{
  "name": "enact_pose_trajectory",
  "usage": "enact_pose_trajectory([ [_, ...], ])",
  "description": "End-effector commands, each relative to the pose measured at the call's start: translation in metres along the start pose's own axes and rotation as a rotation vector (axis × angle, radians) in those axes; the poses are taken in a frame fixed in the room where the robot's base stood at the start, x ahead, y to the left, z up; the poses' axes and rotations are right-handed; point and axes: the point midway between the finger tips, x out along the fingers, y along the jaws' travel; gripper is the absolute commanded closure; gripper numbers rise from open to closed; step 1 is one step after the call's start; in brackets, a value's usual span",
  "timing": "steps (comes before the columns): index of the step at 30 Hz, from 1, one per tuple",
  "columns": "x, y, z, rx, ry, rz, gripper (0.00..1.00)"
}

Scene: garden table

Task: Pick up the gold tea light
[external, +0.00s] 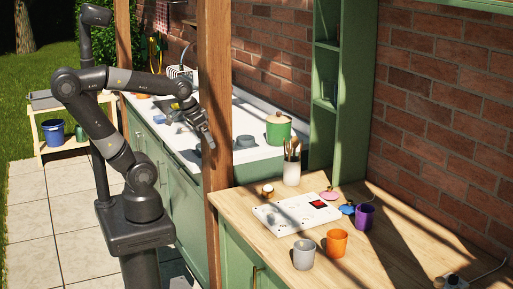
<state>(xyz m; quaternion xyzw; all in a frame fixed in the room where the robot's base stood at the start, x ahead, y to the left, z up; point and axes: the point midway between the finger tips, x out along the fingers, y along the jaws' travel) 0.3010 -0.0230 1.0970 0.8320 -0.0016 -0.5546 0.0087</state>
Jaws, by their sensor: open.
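A small round gold-brown piece with a pale top (267,190) stands on the wooden counter, behind the white board; it looks like the gold tea light, but is too small to be sure.
The wooden post (216,220) stands between my arm and the counter (375,268). A white board (297,213), a utensil pot (291,173), grey (303,255), orange (337,243) and purple (364,217) cups stand there. A green pot (278,130) is behind.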

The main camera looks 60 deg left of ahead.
Motion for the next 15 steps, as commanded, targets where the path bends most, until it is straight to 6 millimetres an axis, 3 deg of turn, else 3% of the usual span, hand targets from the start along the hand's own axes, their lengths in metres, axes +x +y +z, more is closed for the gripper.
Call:
enact_pose_trajectory([
  [3, -0.017, -0.013, 0.0, 0.006, 0.063, -0.006, 0.0],
  [9, -0.027, -0.022, 0.001, 0.012, 0.098, -0.011, 0.0],
  [15, -0.027, -0.022, 0.001, 0.013, 0.097, -0.012, 0.16],
])
